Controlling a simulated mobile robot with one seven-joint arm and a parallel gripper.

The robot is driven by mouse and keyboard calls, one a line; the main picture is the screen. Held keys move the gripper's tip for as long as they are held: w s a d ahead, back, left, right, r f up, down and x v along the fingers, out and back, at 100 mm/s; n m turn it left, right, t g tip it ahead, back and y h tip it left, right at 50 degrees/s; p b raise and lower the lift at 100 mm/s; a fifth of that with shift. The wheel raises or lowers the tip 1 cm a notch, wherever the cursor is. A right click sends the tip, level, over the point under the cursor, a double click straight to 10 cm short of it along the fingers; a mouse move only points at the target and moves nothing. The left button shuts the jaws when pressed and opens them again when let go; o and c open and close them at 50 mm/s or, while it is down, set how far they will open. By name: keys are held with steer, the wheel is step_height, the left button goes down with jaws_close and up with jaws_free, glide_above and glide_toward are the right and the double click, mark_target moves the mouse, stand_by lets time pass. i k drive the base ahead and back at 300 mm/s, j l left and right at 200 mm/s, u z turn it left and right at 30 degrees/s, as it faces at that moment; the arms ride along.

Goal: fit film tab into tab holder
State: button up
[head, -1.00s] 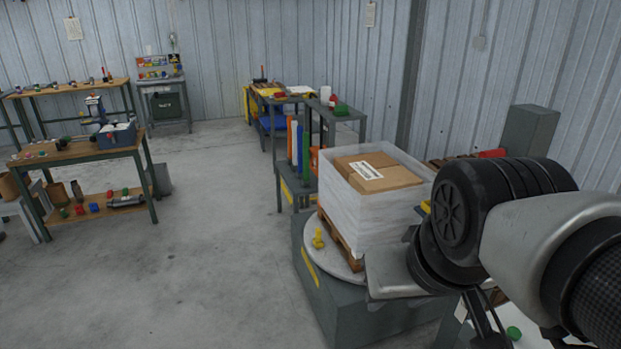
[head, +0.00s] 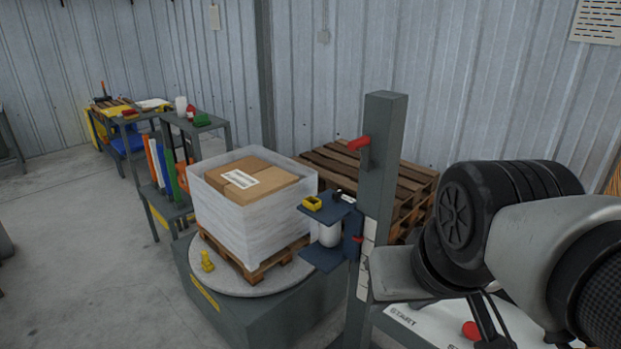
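I cannot pick out the film tab or the tab holder for certain. A dark blue film carriage (head: 325,258) is mounted on a grey mast (head: 380,170) and holds a white film roll (head: 330,235). A small yellow block (head: 312,203) sits on the carriage's top plate. A yellow fitting (head: 207,261) stands on the turntable's (head: 240,282) left edge. A pallet load in whitish film (head: 235,215) stands on the turntable. My arm fills the right side; my gripper's fingers are not clearly visible.
A carton (head: 243,178) shows in the load's open top. Stacked wooden pallets (head: 410,190) stand behind the mast. A control panel (head: 425,325) with a red button (head: 471,331) is at the lower right. Shelves with colored tubes (head: 160,165) stand left. The floor at left is clear.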

mark_target(327, 254)
steer(key=u, duration=0.2)
steer(key=i+j+u, duration=0.2)
steer(key=j, duration=0.2)
steer(key=j+u, duration=0.2)
steer(key=j, duration=0.2)
steer(key=i+j+u, duration=0.8)
steer(key=i+j, duration=0.15)
steer(key=i, duration=0.65)
steer(key=i+j+z, duration=0.1)
steer(key=i, duration=0.7)
steer(key=i+z, duration=0.3)
steer(key=z, duration=0.2)
steer(key=i+z, duration=0.3)
steer(key=z, duration=0.15)
steer(key=i+j+z, duration=0.25)
steer(key=z, duration=0.25)
steer(key=i+z, duration=0.2)
steer(key=z, duration=0.3)
steer(key=i+z, duration=0.2)
steer(key=z, duration=0.25)
steer(key=i+j+z, duration=0.2)
steer(key=z, duration=0.3)
